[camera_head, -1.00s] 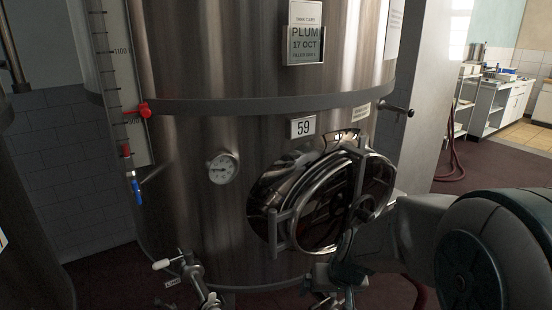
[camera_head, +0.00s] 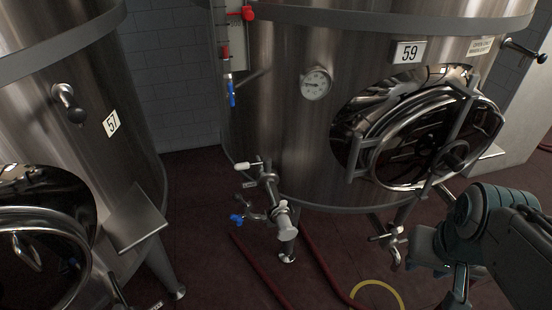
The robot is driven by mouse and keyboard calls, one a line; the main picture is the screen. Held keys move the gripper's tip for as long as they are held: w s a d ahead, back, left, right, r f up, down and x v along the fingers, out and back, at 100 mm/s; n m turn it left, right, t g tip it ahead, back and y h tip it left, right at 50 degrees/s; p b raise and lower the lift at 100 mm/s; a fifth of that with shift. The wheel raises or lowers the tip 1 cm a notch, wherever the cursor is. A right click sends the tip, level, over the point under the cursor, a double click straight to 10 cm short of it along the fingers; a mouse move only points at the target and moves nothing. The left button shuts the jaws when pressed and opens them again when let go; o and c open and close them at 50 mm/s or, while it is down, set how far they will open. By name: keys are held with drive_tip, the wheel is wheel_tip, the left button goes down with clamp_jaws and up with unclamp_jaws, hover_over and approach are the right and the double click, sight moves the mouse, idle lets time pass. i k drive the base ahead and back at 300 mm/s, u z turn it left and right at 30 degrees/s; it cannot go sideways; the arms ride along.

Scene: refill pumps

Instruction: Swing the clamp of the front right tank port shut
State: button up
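Steel tank 59 (camera_head: 285,130) stands at the centre and right. At its lower left is a steel port fitting (camera_head: 270,185) with a white lever handle (camera_head: 247,165), a blue handle (camera_head: 237,219) and a pale round end (camera_head: 288,222). Further right, beneath the round manway door, is a second valve fitting (camera_head: 386,234) with a pale handle. The clamp's state is too small to tell on either fitting. My gripper (camera_head: 457,288) appears at the lower right, right of and below the second fitting. Its fingers are not clear, so its opening cannot be told.
The round manway door (camera_head: 420,135) with its bars juts out above my arm. Tank 57 (camera_head: 70,110) stands at left with a shelf (camera_head: 135,218). Red hoses (camera_head: 318,262) and a yellow ring (camera_head: 378,291) lie on the floor. The floor between the tanks is mostly open.

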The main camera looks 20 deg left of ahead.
sight(237, 198)
drive_tip(key=z, duration=0.55)
drive_tip(key=k, duration=1.25)
drive_tip(key=z, duration=0.1)
drive_tip(key=i, duration=0.55)
drive_tip(key=u, duration=1.25)
drive_tip(key=i, duration=0.5)
drive_tip(key=u, duration=1.2)
drive_tip(key=i, duration=0.4)
drive_tip(key=z, duration=0.7)
